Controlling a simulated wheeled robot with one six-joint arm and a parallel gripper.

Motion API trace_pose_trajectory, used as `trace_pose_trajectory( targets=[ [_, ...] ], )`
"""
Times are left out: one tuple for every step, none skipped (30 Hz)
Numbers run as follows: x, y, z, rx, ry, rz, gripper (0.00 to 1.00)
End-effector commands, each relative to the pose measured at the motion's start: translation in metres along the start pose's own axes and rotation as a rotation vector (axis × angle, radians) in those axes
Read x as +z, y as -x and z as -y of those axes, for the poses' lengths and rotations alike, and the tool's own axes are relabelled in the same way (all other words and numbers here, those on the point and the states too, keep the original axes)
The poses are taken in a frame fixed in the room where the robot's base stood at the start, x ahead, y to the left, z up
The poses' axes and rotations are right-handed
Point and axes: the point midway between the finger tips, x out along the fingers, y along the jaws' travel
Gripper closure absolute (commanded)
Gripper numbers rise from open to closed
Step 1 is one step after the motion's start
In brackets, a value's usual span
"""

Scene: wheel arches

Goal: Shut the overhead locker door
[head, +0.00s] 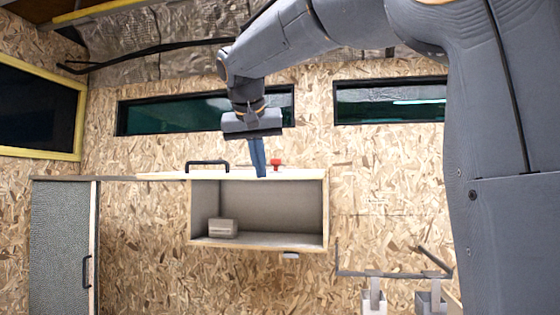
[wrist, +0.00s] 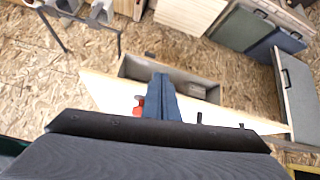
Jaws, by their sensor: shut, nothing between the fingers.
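The overhead locker (head: 258,208) is on the chipboard wall in the head view, its front open and its grey inside showing. Its pale door (head: 160,176) appears raised, seen nearly edge-on along the locker's top, with a black handle (head: 207,164) and a small red part (head: 276,163) standing above it. In the wrist view the door (wrist: 100,90) is a pale panel beside the locker opening (wrist: 140,68). My gripper (head: 260,172) is shut and empty, its blue fingers (wrist: 163,95) pointing down over the door. I cannot tell whether they touch it.
A small pale box (head: 222,227) sits inside the locker. A grey cabinet door (head: 62,240) with a black handle stands at the left. A dark rail frame (head: 390,274) is at the lower right. Two dark windows (head: 205,112) line the wall above.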

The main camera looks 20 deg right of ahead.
Motion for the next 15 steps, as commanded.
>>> trace_pose_trajectory(
  targets=[
    [-0.021, 0.028, -0.009, 0.011, -0.042, -0.037, 1.00],
    [-0.029, 0.041, -0.015, 0.020, -0.066, -0.054, 1.00],
    [-0.039, 0.057, -0.022, 0.028, -0.096, -0.073, 1.00],
    [-0.045, 0.067, -0.026, 0.034, -0.114, -0.086, 1.00],
    [-0.050, 0.076, -0.031, 0.039, -0.131, -0.096, 1.00],
    [-0.055, 0.085, -0.035, 0.044, -0.150, -0.107, 1.00],
    [-0.057, 0.090, -0.037, 0.046, -0.160, -0.113, 1.00],
    [-0.059, 0.094, -0.040, 0.049, -0.168, -0.117, 1.00],
    [-0.061, 0.097, -0.042, 0.052, -0.176, -0.121, 1.00],
    [-0.062, 0.097, -0.043, 0.054, -0.179, -0.123, 1.00],
    [-0.063, 0.096, -0.044, 0.055, -0.181, -0.124, 1.00],
    [-0.064, 0.093, -0.044, 0.056, -0.183, -0.124, 1.00],
    [-0.064, 0.089, -0.045, 0.056, -0.182, -0.124, 1.00],
    [-0.064, 0.085, -0.045, 0.056, -0.182, -0.122, 1.00],
    [-0.065, 0.079, -0.046, 0.056, -0.182, -0.122, 1.00]
  ],
)
